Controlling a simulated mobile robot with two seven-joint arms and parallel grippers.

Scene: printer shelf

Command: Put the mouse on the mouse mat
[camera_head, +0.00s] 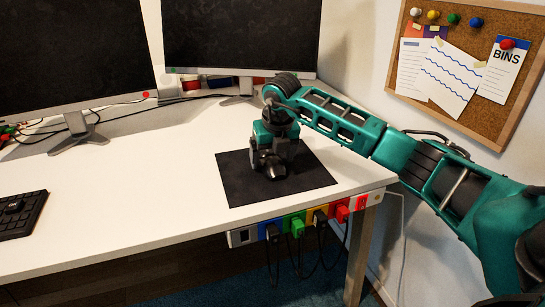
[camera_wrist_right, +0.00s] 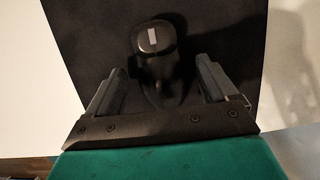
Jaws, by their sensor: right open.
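The mouse (camera_wrist_right: 155,42) is dark with a small pale rectangle on it. In the right wrist view it lies over the black mouse mat (camera_wrist_right: 232,50), between the two fingers of my right gripper (camera_wrist_right: 158,72). Both fingers stand apart from the mouse's sides. In the head view my right gripper (camera_head: 272,165) points down over the middle of the mat (camera_head: 237,187) and is open; the dark mouse there is hard to tell from the gripper. The mouse appears to rest on the mat. My left gripper is not in view.
The white desk (camera_head: 130,200) is clear to the left of the mat. A keyboard (camera_head: 18,213) lies at the far left. Two monitors (camera_head: 240,35) stand behind, with cables. Coloured plugs (camera_head: 297,225) hang on a power strip at the desk's front edge. A corkboard (camera_head: 527,70) is on the right wall.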

